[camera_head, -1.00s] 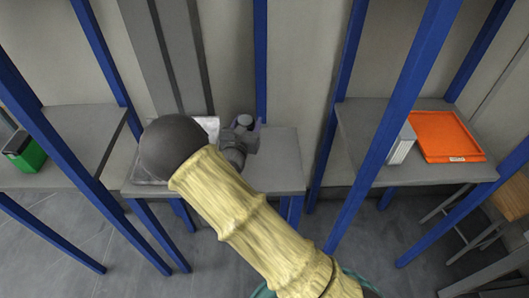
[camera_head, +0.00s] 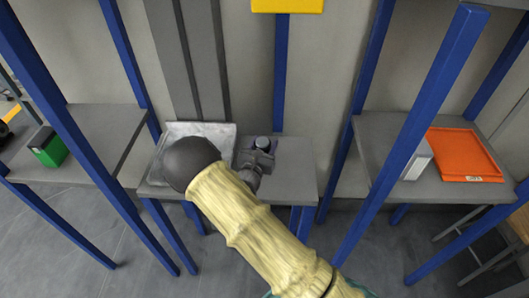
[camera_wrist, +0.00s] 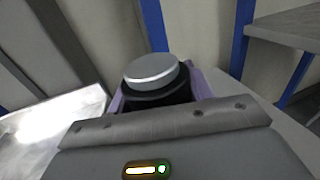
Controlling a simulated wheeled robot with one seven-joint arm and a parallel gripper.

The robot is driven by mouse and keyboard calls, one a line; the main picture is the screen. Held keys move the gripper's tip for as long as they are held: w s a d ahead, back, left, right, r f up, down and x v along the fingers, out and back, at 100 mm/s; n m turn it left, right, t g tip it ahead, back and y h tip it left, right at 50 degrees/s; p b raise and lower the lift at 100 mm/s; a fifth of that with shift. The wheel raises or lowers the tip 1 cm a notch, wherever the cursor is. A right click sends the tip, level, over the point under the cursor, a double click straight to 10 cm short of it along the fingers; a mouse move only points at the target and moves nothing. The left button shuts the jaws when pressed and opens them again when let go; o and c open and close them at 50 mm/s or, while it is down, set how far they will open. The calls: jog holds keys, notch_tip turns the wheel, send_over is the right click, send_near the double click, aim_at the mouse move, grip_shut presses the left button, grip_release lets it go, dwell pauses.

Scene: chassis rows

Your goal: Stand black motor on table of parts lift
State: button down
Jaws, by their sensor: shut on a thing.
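The black motor (camera_wrist: 152,72), with a round silver cap, stands upright between the purple fingers of my gripper (camera_wrist: 158,92) in the wrist view. My gripper is shut on it. In the head view the motor (camera_head: 262,143) shows as a small dark cylinder near the back edge of the middle grey table (camera_head: 297,170), between blue posts. My arm hides part of this table. The motor's lower end is hidden, so I cannot tell whether it touches the table.
A pale metal tray (camera_head: 225,129) lies on the table left of the motor. A side shelf at left holds a green and black bin (camera_head: 48,148). The right shelf holds an orange tray (camera_head: 465,158) and a pale box (camera_head: 418,160). Blue posts (camera_head: 281,80) stand between them. The table's right part is clear.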

jog(key=shift+f+p, duration=0.4)
jog(key=shift+f, duration=1.6)
jog(key=c, duration=0.6)
grip_release()
jog(key=shift+f, duration=0.2)
jog(key=shift+r, duration=0.15)
jog(key=b+v, duration=0.3)
jog(key=v, duration=0.9)
jog(key=shift+s, duration=0.1)
